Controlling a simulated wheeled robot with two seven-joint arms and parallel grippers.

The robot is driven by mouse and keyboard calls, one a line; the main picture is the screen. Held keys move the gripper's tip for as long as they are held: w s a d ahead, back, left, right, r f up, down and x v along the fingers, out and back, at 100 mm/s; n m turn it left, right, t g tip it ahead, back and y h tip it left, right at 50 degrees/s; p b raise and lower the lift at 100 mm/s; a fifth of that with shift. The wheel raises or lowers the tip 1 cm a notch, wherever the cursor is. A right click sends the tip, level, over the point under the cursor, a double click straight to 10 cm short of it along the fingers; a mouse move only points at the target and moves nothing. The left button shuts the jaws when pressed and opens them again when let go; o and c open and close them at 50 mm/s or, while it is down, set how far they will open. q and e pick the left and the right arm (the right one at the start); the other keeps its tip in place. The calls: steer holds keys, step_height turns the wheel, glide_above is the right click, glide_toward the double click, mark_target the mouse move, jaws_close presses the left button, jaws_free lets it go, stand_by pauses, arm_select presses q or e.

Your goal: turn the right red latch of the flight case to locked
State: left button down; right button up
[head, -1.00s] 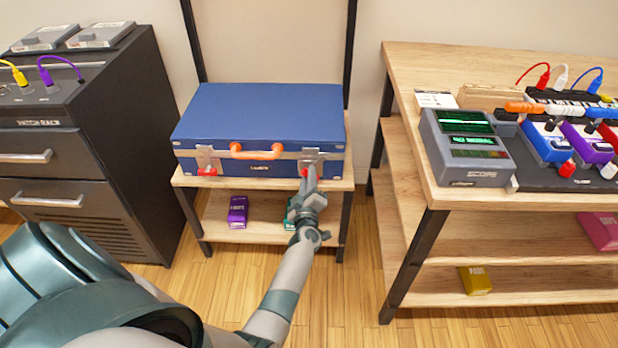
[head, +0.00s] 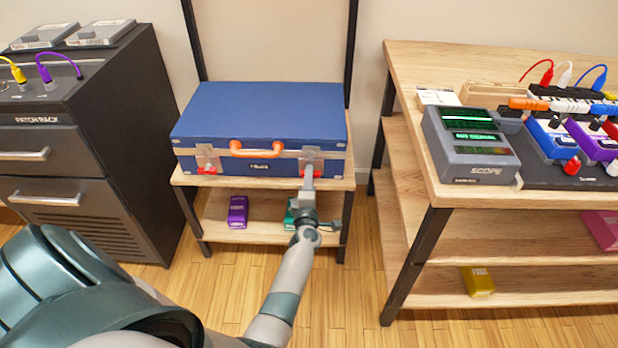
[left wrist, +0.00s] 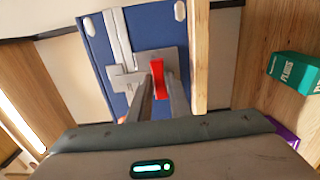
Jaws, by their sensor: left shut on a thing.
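The blue flight case (head: 255,110) lies shut on the upper board of a small wooden shelf, with an orange handle on its front. Its left red latch (head: 207,171) lies level at the front's left. Its right red latch (head: 317,174) is partly hidden behind my left gripper (head: 309,176) in the head view. In the left wrist view the right red latch (left wrist: 158,79) shows as a red bar on a grey metal plate (left wrist: 130,78). The fingers of my left gripper (left wrist: 160,85) are shut on it. My right gripper is not in view.
The small shelf (head: 185,179) holds a purple box (head: 238,211) and a teal box (head: 290,218) on its lower board. A dark drawer cabinet (head: 90,140) stands at left. A wooden bench (head: 410,85) with gear stands at right.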

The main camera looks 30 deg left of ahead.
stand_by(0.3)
arm_select(q)
steer(key=c, duration=1.7)
jaws_free()
steer(key=shift+o, duration=0.2)
steer(key=shift+s+d+f, duration=0.1)
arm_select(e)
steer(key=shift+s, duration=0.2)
